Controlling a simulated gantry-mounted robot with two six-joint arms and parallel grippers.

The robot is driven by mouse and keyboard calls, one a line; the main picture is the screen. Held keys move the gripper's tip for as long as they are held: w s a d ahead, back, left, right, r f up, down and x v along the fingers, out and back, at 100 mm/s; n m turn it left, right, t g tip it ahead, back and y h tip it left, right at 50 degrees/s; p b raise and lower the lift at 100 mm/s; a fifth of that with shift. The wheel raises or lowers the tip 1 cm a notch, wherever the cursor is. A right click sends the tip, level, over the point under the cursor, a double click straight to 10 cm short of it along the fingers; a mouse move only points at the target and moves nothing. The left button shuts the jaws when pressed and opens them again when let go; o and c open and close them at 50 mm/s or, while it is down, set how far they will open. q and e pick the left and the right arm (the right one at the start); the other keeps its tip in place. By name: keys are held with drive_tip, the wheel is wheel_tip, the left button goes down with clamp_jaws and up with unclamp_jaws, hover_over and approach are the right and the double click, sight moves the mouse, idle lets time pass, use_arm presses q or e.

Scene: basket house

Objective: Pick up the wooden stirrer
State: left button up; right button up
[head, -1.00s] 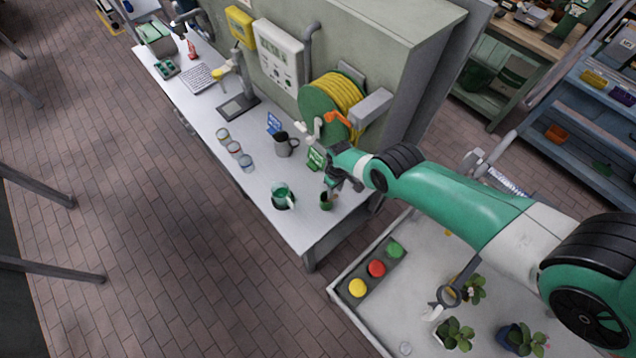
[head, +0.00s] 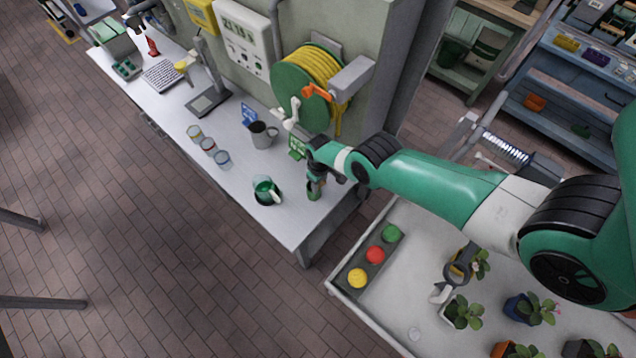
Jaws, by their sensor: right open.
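My right gripper (head: 316,180) is at the front right end of the white bench (head: 240,196), pointing down. It is open, with its fingers at the top of a small green cup (head: 313,192). A thin brownish piece, perhaps the wooden stirrer, shows faintly between the fingers above the cup. It is too small and too covered by the gripper to be sure, and I cannot tell whether the fingers touch it.
A green jug (head: 266,192) stands just left of the cup. A grey mug (head: 262,135), several small jars (head: 208,146) and a green sign (head: 297,147) are also nearby. The hose reel (head: 306,85) is behind. A tray with coloured buttons (head: 375,255) and potted plants (head: 463,313) is at right.

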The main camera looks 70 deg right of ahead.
drive_tip(key=shift+r, duration=0.1)
clamp_jaws()
idle(1.3)
